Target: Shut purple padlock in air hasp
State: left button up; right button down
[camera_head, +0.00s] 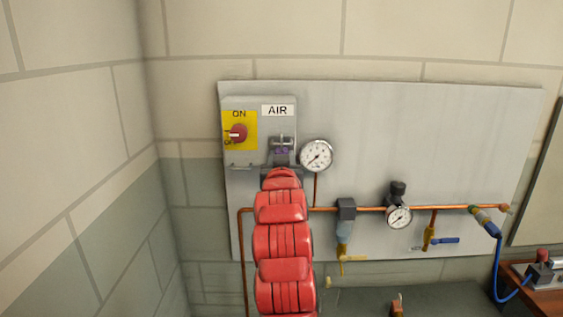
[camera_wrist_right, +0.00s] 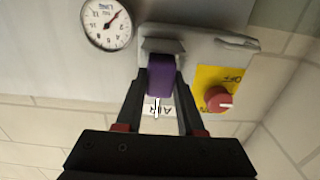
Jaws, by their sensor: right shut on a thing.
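The purple padlock (camera_head: 282,151) is at the front of the grey AIR box (camera_head: 258,150), small in the head view. In the right wrist view the purple padlock body (camera_wrist_right: 161,75) sits between the two dark fingers of my right gripper (camera_wrist_right: 161,92), which is shut on it. The grey metal air hasp (camera_head: 282,139) is right at the padlock; its bracket also shows in the wrist view (camera_wrist_right: 163,45). I cannot tell whether the shackle is through the hasp or closed. In the head view my right gripper (camera_head: 281,160) is mostly hidden behind my red arm. My left gripper is not in view.
A red knob (camera_head: 238,133) on a yellow ON plate is left of the hasp. A pressure gauge (camera_head: 316,155) is close on the right. A copper pipe (camera_head: 365,209) with a second gauge (camera_head: 398,216) and valves runs below. The upper board is clear.

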jog(key=shift+w+b, duration=0.3)
jog(key=shift+w, duration=0.65)
jog(key=shift+f+b, duration=0.15)
jog(key=shift+b, duration=0.25)
dwell(0.3)
grip_release()
dwell(0.4)
jog(key=s+b, duration=0.1)
jog(key=s, duration=0.6)
jog(key=shift+b, duration=0.35)
